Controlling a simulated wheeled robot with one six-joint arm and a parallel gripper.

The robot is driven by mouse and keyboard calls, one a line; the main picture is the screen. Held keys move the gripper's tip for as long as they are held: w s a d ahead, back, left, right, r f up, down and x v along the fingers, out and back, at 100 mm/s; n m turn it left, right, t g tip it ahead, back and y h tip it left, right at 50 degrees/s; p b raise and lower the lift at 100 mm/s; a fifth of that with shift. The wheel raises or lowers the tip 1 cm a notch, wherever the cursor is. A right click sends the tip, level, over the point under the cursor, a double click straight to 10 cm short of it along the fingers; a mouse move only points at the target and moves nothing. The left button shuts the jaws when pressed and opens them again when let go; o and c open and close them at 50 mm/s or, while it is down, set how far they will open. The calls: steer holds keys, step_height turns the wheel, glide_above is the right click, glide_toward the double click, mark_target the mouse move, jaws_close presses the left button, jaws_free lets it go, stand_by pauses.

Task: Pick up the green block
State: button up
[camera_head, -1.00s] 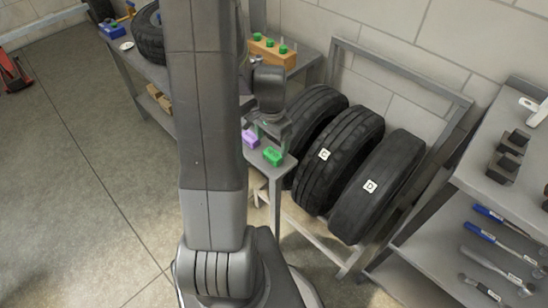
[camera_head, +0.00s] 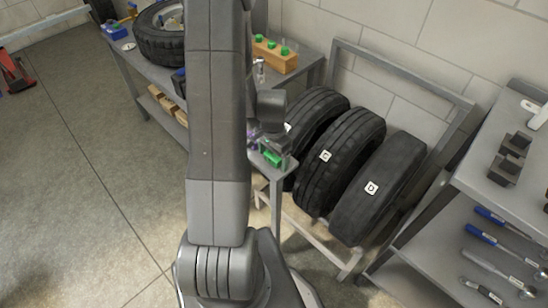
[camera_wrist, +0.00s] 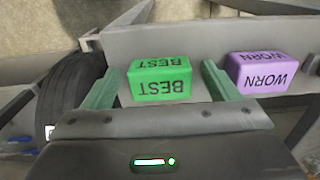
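The green block (camera_wrist: 160,80), lettered "BEST", sits on a narrow grey ledge (camera_wrist: 200,38) in the wrist view. My gripper (camera_wrist: 165,82) is open, with one finger on each side of the block and a visible gap on both sides. A purple block (camera_wrist: 262,72), lettered "WORN", sits just outside the right finger. In the head view, the green block (camera_head: 271,158) is partly hidden under my gripper (camera_head: 273,146), and the purple block is mostly hidden behind it.
Several black tyres (camera_head: 352,150) stand in a rack right of the ledge. A grey shelf (camera_head: 480,160) with tools is at the far right. A workbench (camera_head: 150,75) with a tyre is behind my arm.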

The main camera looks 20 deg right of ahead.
steer(key=c, duration=1)
steer(key=shift+c, duration=0.2)
